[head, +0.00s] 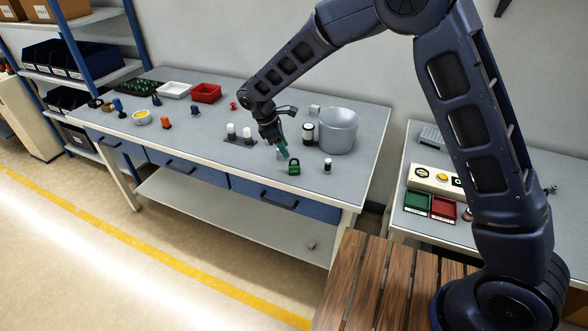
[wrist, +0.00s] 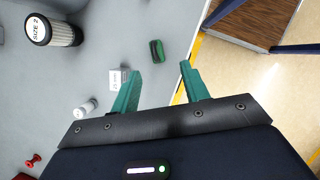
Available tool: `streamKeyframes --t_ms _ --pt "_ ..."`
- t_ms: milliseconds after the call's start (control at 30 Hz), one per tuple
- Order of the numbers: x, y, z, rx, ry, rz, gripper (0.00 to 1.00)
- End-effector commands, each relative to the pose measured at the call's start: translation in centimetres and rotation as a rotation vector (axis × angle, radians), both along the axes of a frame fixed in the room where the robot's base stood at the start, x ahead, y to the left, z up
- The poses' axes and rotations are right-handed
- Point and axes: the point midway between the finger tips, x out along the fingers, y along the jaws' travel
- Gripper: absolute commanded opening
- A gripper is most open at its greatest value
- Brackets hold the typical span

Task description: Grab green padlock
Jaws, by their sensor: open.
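The green padlock (head: 294,168) sits on the grey workbench (head: 350,165) near its front edge, in the head view. It also shows in the wrist view (wrist: 157,51), just beyond and between the fingertips, near the table edge. My gripper (head: 285,152) is above the bench, just behind and left of the padlock in the head view. In the wrist view its two green fingers (wrist: 160,75) are spread apart with nothing between them. The padlock is apart from the fingers.
A small labelled block (wrist: 119,79) lies beside the left finger. A black-and-white cylinder (head: 327,165) stands right of the padlock. A grey pot (head: 338,130) and a labelled cylinder (head: 308,134) stand behind. White cylinders on a dark base (head: 240,141) are to the left.

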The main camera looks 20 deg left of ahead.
Motion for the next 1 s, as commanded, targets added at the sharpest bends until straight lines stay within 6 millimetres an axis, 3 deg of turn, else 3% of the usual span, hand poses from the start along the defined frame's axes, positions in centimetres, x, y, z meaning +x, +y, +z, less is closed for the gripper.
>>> streamKeyframes --t_ms 400,733,1000 --pt "0.6 -1.2 -4.6 -0.006 0.001 0.010 0.45" --pt "1.2 -1.8 -6.3 -0.006 0.002 0.009 0.45" --pt "2.4 -2.6 -9.5 -0.006 0.002 0.009 0.45"
